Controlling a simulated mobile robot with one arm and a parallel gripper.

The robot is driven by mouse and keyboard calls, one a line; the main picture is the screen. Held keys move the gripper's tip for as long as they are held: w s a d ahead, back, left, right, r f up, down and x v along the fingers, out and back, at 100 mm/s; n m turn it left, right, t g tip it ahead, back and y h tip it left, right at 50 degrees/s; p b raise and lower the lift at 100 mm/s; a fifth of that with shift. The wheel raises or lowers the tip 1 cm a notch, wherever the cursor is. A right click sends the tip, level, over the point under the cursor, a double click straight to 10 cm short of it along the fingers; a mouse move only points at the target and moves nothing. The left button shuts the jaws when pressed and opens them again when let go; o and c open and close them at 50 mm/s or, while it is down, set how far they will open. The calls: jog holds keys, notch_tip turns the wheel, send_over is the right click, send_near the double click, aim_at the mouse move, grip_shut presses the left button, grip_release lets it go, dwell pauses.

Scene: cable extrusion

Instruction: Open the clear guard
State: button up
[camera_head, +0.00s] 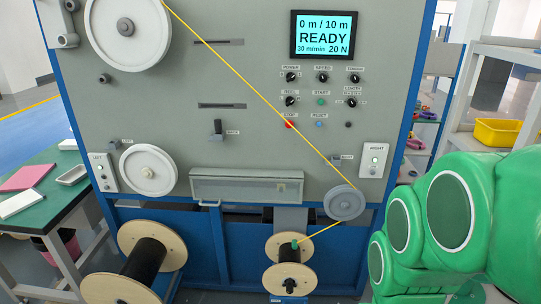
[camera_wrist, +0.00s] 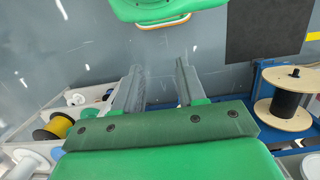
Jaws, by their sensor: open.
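The clear guard (camera_head: 246,186) is a long see-through cover on the lower middle of the grey machine panel. It looks closed, lying flat over a narrow trough, with a pale strip along its top. My gripper (camera_wrist: 158,90) shows in the wrist view with its two dark fingers apart and nothing between them. My gripper is not seen in the head view, where only my green arm fills the lower right. The guard cannot be made out in the wrist view, so my gripper appears away from it.
A yellow cable (camera_head: 255,82) runs across the panel to a grey pulley (camera_head: 344,202) right of the guard. Wooden spools (camera_head: 290,265) stand below, and one spool (camera_wrist: 288,98) shows in the wrist view. A green-topped table (camera_head: 50,190) is at left, a shelf with a yellow bin (camera_head: 497,132) at right.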

jog(key=w+a+f+m+t, duration=0.2)
jog(key=w+a+t, duration=0.1)
jog(key=w, duration=1.4)
jog(key=w+a+f+m+t, duration=0.2)
jog(key=w+t, duration=0.1)
jog(key=w, duration=1.4)
jog(key=w+a+f+m+t, duration=0.1)
jog(key=w+a+f+t, duration=0.1)
jog(key=w+a, duration=0.35)
jog(key=w+a+f+m+t+y, duration=0.1)
jog(key=w+a+f+t, duration=0.1)
jog(key=w, duration=0.7)
jog(key=w+a+f+m+t, duration=0.1)
jog(key=w+a+f, duration=0.25)
jog(key=w, duration=0.35)
jog(key=w+a+f+t+y, duration=0.2)
jog(key=w+a+f+t, duration=0.1)
jog(key=w+a, duration=0.4)
jog(key=m+t+y, duration=0.3)
jog(key=m+t, duration=0.1)
send_near(209, 205)
jog(key=w+d+r, duration=0.3)
jog(key=w+d, duration=0.2)
jog(key=w, duration=0.1)
jog(key=s+a+f+m+t+y, duration=0.2)
jog(key=s+a+f, duration=0.1)
jog(key=a+f, duration=0.25)
jog(key=shift+x, duration=3.8)
jog(key=shift+a+r, duration=0.1)
